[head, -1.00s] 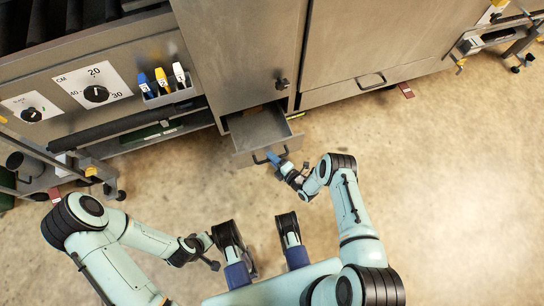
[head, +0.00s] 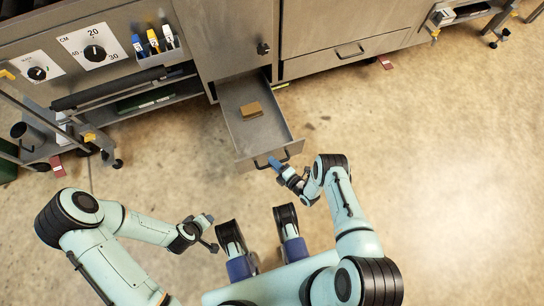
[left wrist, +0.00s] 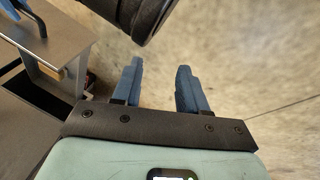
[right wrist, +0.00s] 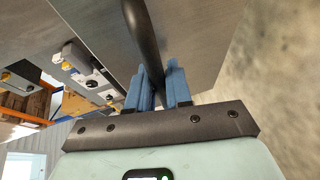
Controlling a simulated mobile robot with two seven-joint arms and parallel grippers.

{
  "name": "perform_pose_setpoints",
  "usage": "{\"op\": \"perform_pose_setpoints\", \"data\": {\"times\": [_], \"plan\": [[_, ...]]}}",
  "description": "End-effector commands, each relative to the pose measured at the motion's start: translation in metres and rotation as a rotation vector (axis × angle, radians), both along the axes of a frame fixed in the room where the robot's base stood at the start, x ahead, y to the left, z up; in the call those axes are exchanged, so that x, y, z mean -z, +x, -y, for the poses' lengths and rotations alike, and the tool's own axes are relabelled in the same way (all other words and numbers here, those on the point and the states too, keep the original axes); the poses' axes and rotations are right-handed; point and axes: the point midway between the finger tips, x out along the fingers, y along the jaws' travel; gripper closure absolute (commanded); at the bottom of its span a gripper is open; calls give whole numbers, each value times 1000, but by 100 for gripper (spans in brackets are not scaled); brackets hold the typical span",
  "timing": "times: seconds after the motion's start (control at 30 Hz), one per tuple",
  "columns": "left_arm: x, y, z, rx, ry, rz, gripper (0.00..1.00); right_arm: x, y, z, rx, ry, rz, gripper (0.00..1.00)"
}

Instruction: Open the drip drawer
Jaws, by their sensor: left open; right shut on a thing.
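The drip drawer (head: 243,133) is a grey metal drawer low on the machine, pulled well out toward me in the head view. A small brown block (head: 251,110) lies inside it. Its dark bar handle (head: 285,156) is on the front panel. My right gripper (head: 275,163) is at the handle. In the right wrist view its blue fingers (right wrist: 158,90) are shut on the dark handle bar (right wrist: 144,40). My left gripper (head: 212,232) is away from the drawer, in front of my body. In the left wrist view its blue fingers (left wrist: 158,85) are apart with nothing between them.
The grey machine cabinet (head: 222,38) stands behind the drawer. A panel with dials (head: 95,53) and a holder with several coloured tools (head: 153,44) are at the upper left. A closed panel with a handle (head: 350,51) is right of the drawer. Bare floor (head: 430,160) is free at the right.

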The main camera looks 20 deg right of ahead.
Motion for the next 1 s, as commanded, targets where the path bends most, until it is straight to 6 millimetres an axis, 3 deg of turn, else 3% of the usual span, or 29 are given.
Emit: {"op": "perform_pose_setpoints", "data": {"times": [0.3, 0.73, 0.77, 1.0], "plan": [[-12, -10, 8, 15, -17, -24, 57, -1, -22, 2, 3, 0, 1, 100], [-12, -12, 8, 17, -19, -30, 57, 0, -24, 2, 3, -1, 2, 100], [-12, -12, 8, 17, -19, -30, 57, 0, -23, 2, 3, -1, 2, 75], [-12, -12, 8, 17, -19, -29, 57, 0, -23, 2, 2, -1, 1, 75]]}}
